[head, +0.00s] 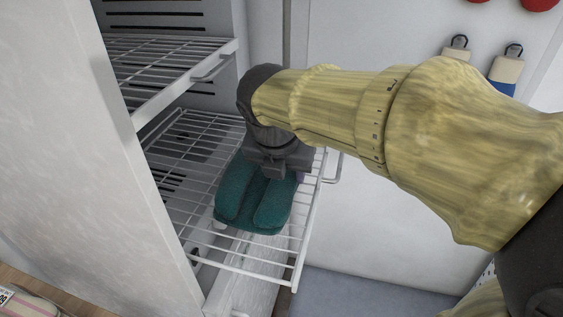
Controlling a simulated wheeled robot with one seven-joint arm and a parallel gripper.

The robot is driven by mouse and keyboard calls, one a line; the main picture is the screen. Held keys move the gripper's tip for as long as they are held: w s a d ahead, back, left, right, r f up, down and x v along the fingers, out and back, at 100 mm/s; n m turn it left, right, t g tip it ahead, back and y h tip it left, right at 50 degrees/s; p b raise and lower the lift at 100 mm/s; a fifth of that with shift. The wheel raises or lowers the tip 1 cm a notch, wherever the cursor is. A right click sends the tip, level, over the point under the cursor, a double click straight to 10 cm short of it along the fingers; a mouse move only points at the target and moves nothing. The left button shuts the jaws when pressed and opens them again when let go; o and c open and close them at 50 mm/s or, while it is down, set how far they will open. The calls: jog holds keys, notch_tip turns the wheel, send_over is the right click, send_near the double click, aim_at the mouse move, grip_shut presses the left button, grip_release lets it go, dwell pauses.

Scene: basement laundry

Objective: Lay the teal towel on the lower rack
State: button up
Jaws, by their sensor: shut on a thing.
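The teal towel (235,194) is folded and lies at the lower rack (262,266), near its front right part. The lower rack is white wire and is pulled partly out of a white cabinet. My gripper (270,178) points down at the back part of the towel and is shut on it. The fingertips are hidden behind the gripper body and in the towel. I cannot tell whether the towel's whole underside touches the wires.
An upper wire rack (165,70) is above and behind on the left. A white cabinet wall (85,130) closes off the left side. Bare rack wires show left of the towel. Brushes or bottles (505,70) hang on the right wall. A striped cloth item (30,305) is at bottom left.

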jog(key=shift+f, duration=0.15)
jog(key=o, duration=1.4)
jog(key=shift+c, duration=0.2)
jog(key=p+v, duration=0.2)
jog(key=v, duration=0.5)
jog(key=shift+s+r+p, duration=0.1)
jog(key=shift+r+p, duration=0.2)
